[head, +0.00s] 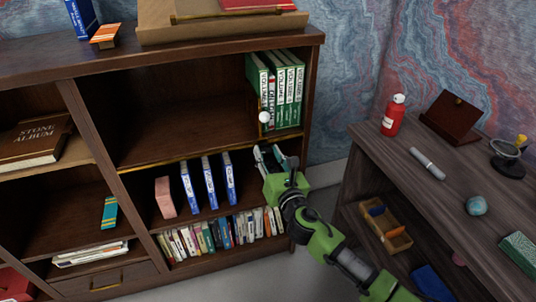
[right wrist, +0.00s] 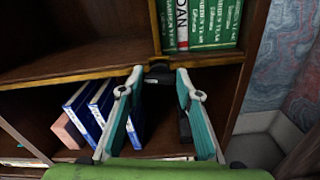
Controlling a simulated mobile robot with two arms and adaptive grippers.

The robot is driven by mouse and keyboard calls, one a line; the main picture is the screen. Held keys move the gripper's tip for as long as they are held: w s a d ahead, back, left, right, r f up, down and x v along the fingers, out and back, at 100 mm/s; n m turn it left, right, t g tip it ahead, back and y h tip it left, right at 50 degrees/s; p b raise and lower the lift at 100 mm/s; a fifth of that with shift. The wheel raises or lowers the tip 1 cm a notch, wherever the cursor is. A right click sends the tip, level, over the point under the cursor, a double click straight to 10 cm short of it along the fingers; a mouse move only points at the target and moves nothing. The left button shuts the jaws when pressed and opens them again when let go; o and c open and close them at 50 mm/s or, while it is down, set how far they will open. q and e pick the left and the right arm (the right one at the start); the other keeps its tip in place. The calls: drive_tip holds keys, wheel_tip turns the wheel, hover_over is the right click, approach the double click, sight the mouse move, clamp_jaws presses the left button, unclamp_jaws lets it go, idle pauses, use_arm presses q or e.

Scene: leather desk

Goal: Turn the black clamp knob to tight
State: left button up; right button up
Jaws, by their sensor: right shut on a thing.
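The black clamp knob (right wrist: 158,75) shows in the right wrist view at the front edge of the shelf, under a brass upright (right wrist: 156,28). My right gripper (right wrist: 159,80) has its two fingertips on either side of the knob and is shut on it. In the head view my right gripper (head: 267,152) is at the shelf edge below the green volumes. The knob cannot be made out there. Whether it is tight cannot be told. My left gripper is not in view.
Green volumes (head: 285,92) stand on the shelf above the gripper. Blue binders (head: 209,181) and a pink block (head: 165,197) stand on the shelf below. A dark side desk (head: 400,160) with a red bottle (head: 393,116) is at the right.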

drive_tip(key=m, duration=0.8)
drive_tip(key=shift+d+f, duration=0.1)
drive_tip(key=shift+m, duration=0.9)
drive_tip(key=m, duration=0.3)
drive_tip(key=shift+m, duration=0.3)
drive_tip(key=shift+f+m, duration=0.1)
drive_tip(key=shift+m, duration=0.3)
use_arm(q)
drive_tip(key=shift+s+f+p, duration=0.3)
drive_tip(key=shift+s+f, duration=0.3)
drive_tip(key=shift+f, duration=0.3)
use_arm(e)
drive_tip(key=shift+m, duration=0.3)
